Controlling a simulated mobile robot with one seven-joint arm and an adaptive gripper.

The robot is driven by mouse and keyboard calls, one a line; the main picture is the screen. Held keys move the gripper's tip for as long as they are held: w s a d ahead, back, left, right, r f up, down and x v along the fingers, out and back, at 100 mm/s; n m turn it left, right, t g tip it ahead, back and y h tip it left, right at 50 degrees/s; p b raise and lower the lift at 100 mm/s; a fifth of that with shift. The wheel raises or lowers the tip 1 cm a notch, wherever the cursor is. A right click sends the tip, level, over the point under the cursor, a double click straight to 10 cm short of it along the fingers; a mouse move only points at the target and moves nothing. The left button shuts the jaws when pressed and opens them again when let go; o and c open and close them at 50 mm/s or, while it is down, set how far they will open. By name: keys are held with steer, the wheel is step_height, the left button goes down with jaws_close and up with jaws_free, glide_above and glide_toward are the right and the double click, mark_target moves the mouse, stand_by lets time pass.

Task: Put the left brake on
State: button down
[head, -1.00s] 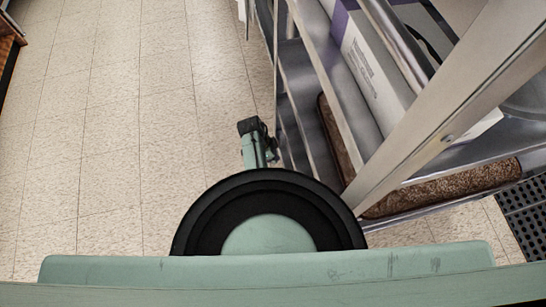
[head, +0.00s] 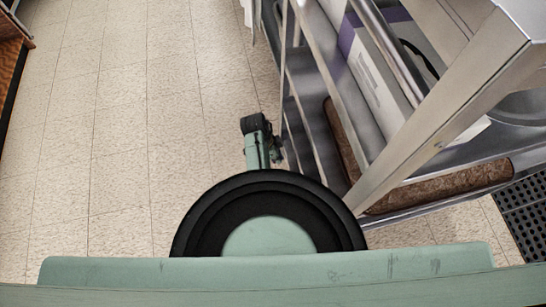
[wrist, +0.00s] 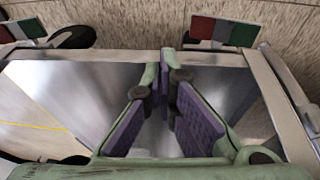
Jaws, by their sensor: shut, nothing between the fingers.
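In the wrist view, two striped plates that look like caster brake pedals show beyond a pale metal rail of the cart. The left one (wrist: 28,28) has red, white and green parts, with a dark wheel beside it. The right one (wrist: 222,30) also has red, white and green parts. I cannot tell whether either is pressed. My gripper (wrist: 166,72), with purple pads, is shut and empty. Its tips appear near the rail, between the two plates and apart from both. In the head view my arm reaches low beside the cart, and the pedals are not visible.
The metal cart (head: 432,148) stands close on the right, with a white and purple box (head: 378,68) and a brown rough-surfaced item (head: 440,188) on its shelves. A black perforated mat (head: 524,210) lies at far right. Tiled floor (head: 120,130) is clear on the left.

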steer(key=shift+s+a+r, duration=0.15)
steer(key=shift+s+r, duration=0.15)
steer(key=shift+r, duration=0.4)
steer(key=shift+s+a+r, duration=0.2)
steer(key=shift+s+r, duration=0.15)
steer(key=shift+r, duration=0.35)
steer(key=shift+s+a+r, duration=0.15)
steer(key=shift+s+r, duration=0.15)
steer(key=shift+r, duration=0.4)
